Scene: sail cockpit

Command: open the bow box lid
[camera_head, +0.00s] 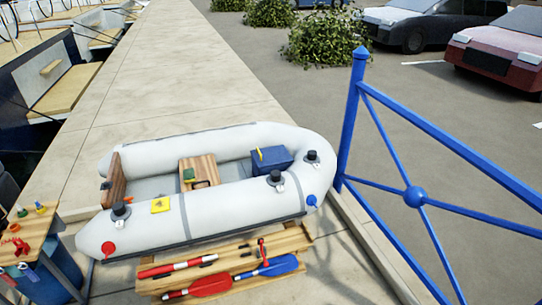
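The bow box is a small blue box (271,160) inside the grey inflatable dinghy (240,207), towards its rounded right end. Its flat lid (274,154) looks shut. A small yellow piece (258,153) shows at the left of the box's top; I cannot tell if it is a latch. The near tube of the dinghy rises in front of the box. I make out neither of my grippers in the head view.
A wooden seat (203,183) lies left of the box. A wooden rack (225,262) with red and blue paddles stands in front of the dinghy. A blue railing (413,196) stands to the right. A small table (35,228) with loose items is at lower left. The pavement behind is clear.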

